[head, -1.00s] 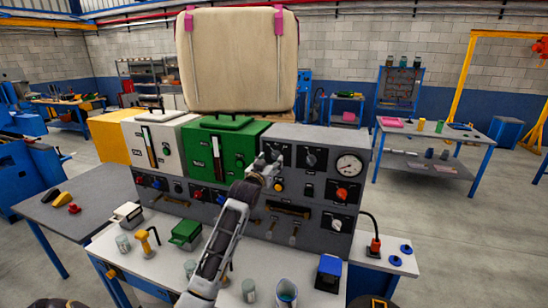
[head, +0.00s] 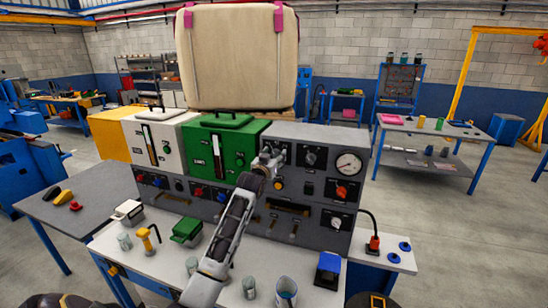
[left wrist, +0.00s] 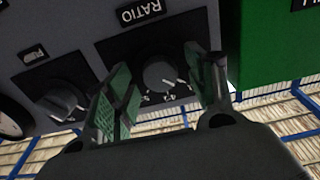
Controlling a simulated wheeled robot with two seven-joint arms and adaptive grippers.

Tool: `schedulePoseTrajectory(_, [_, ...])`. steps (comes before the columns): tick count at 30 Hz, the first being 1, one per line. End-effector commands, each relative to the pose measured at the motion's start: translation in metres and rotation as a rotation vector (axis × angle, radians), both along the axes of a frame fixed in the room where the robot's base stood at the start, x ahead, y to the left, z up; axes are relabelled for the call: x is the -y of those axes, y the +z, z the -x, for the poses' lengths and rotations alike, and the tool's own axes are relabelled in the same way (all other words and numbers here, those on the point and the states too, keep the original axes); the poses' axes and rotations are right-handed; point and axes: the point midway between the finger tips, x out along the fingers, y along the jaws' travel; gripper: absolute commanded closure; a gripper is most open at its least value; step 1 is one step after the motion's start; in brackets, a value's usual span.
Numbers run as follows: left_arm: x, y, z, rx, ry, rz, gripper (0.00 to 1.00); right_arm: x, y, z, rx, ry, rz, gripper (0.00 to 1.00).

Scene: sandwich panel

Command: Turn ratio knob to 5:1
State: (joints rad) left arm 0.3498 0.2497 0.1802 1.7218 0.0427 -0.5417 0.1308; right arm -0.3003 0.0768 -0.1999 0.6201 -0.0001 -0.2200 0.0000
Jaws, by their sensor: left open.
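The ratio knob (left wrist: 160,76) is a dark round knob on the grey panel, under the RATIO label (left wrist: 141,12) in the left wrist view. My left gripper (left wrist: 164,88) is open, with one finger on each side of the knob in that view. I cannot tell if the fingers touch it. Small white marks show by the knob, but its setting is not readable. In the head view my left gripper (head: 270,160) is at the upper left of the grey control panel (head: 325,192) and hides the ratio knob. My right gripper is not in view.
The green unit (head: 228,143) adjoins the panel. A gauge (head: 348,163) and a red knob (head: 342,191) are to the right. Cups and a blue-topped box (head: 328,268) stand on the bench in front.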

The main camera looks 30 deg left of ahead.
Motion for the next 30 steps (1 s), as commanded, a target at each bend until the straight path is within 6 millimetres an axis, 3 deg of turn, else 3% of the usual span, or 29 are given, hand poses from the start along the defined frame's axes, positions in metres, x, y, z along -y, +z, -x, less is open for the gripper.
schedulePoseTrajectory(1, [0.0000,-0.0001,0.0001,0.000,0.000,0.000,0.46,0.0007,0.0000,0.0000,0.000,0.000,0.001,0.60])
schedulePoseTrajectory(12, [0.0000,-0.0003,0.0002,0.000,0.000,0.000,0.91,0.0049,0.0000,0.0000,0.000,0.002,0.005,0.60])
schedulePoseTrajectory(23, [0.0001,-0.0005,0.0002,-0.011,0.000,-0.044,0.91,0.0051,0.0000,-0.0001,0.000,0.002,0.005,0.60])
schedulePoseTrajectory(30, [-0.0001,-0.0007,0.0002,-0.040,0.000,-0.160,0.91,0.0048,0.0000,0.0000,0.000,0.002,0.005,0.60])
